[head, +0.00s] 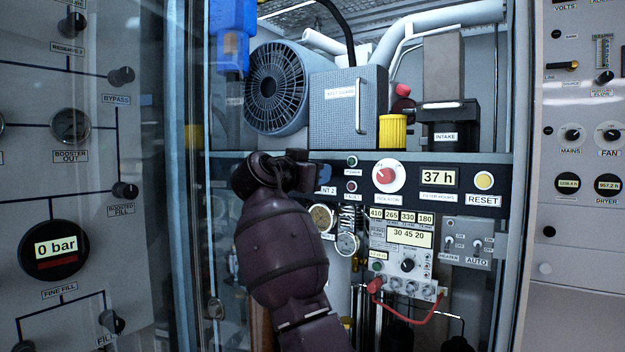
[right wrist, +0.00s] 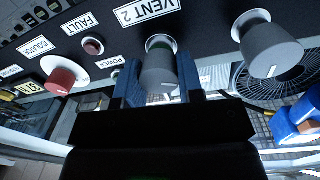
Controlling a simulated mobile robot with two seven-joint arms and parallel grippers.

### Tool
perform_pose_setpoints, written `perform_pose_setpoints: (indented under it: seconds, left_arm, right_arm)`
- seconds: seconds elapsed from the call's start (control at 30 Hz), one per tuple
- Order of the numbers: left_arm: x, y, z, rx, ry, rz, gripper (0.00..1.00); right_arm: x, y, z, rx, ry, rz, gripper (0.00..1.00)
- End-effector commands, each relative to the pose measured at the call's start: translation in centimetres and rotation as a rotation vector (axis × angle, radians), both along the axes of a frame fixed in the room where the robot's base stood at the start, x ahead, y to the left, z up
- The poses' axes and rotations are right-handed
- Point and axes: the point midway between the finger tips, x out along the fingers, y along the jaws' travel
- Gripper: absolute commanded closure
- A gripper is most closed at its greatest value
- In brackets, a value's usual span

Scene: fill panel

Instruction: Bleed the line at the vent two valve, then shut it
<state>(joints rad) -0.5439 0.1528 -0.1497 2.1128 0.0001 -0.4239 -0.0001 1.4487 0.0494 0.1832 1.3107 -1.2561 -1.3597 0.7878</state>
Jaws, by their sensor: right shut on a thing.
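The vent two valve is a grey round knob (right wrist: 160,68) with a white pointer line, under the VENT 2 label (right wrist: 150,12) in the right wrist view. My right gripper (right wrist: 159,84) has its two blue fingers on either side of this knob and is shut on it. In the head view my dark right arm rises from the bottom and its gripper (head: 303,177) covers the knob. Only the end of the VENT 2 label shows there, beside the gripper. My left gripper is not in view.
A second grey knob (right wrist: 268,45) is close beside in the right wrist view. The red isolator knob (head: 386,176), reset button (head: 484,180) and fan (head: 277,88) are nearby. A glass door edge (head: 178,200) stands left of my arm.

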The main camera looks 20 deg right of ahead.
Motion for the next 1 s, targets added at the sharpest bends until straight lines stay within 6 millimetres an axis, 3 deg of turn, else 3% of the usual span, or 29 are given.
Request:
perform_pose_setpoints:
  seconds: [0.03,1.0]
  left_arm:
    - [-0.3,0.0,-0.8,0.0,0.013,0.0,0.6]
    - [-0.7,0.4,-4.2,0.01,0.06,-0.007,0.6]
  right_arm:
    - [0.3,0.1,-1.0,0.032,-0.023,-0.001,0.89]
    - [0.1,-0.1,-1.1,0.581,-0.729,-0.004,0.89]
